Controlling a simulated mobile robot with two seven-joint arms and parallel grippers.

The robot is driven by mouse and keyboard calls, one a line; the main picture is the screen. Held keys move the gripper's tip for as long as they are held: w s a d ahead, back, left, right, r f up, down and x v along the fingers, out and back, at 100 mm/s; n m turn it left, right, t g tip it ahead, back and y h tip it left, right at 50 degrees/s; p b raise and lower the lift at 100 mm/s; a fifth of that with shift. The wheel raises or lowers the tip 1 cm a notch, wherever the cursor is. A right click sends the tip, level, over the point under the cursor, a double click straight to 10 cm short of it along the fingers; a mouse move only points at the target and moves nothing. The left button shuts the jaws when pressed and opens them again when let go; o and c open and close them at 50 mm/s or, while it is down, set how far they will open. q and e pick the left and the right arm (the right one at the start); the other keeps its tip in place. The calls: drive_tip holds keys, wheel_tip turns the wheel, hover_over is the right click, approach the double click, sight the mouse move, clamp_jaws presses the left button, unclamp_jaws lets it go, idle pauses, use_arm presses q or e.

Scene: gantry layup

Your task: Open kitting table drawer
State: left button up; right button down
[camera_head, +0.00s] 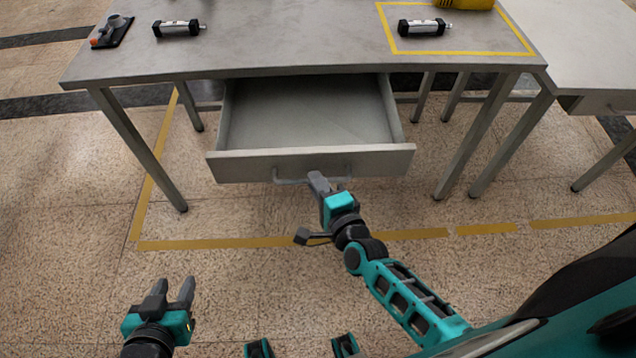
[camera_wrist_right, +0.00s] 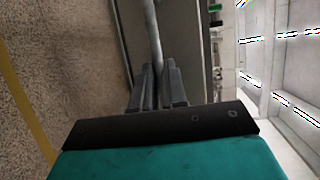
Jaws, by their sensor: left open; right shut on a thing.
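The kitting table (camera_head: 290,45) is grey, and its drawer (camera_head: 312,163) is pulled out toward me with its inside showing empty. A bar handle (camera_head: 290,181) runs across the drawer front. My right gripper (camera_head: 318,180) is at the right part of the handle, shut on it. In the right wrist view the fingers (camera_wrist_right: 158,85) close around the handle bar (camera_wrist_right: 152,40), beside the drawer front (camera_wrist_right: 182,45). My left gripper (camera_head: 172,290) is open and empty, low at the left, over the floor and away from the table.
Two silver-black cylinders (camera_head: 179,28) (camera_head: 424,27) lie on the tabletop, the right one inside a yellow outline. A dark holder with a grey part (camera_head: 112,31) is at the left, a yellow object (camera_head: 463,4) at the back. Another table (camera_head: 590,50) stands right. The floor ahead is clear.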

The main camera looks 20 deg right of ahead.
drive_tip(key=c, duration=1.2)
unclamp_jaws()
drive_tip(key=shift+o, duration=0.2)
drive_tip(key=a+v, duration=0.1)
drive_tip(key=v, duration=0.6)
drive_tip(key=shift+s+d+p, duration=0.25)
drive_tip(key=shift+d+p, duration=0.15)
drive_tip(key=shift+d, duration=0.1)
drive_tip(key=s+d+n+g, duration=0.1)
drive_tip(key=n, duration=0.5)
drive_tip(key=s+d+n+g, duration=0.1)
drive_tip(key=s+n+g, duration=0.1)
drive_tip(key=n, duration=0.5)
drive_tip(key=s+d+n+g, duration=0.1)
drive_tip(key=s+n, duration=0.1)
drive_tip(key=n, duration=0.5)
drive_tip(key=shift+f+g, duration=0.2)
drive_tip(key=shift+g, duration=0.2)
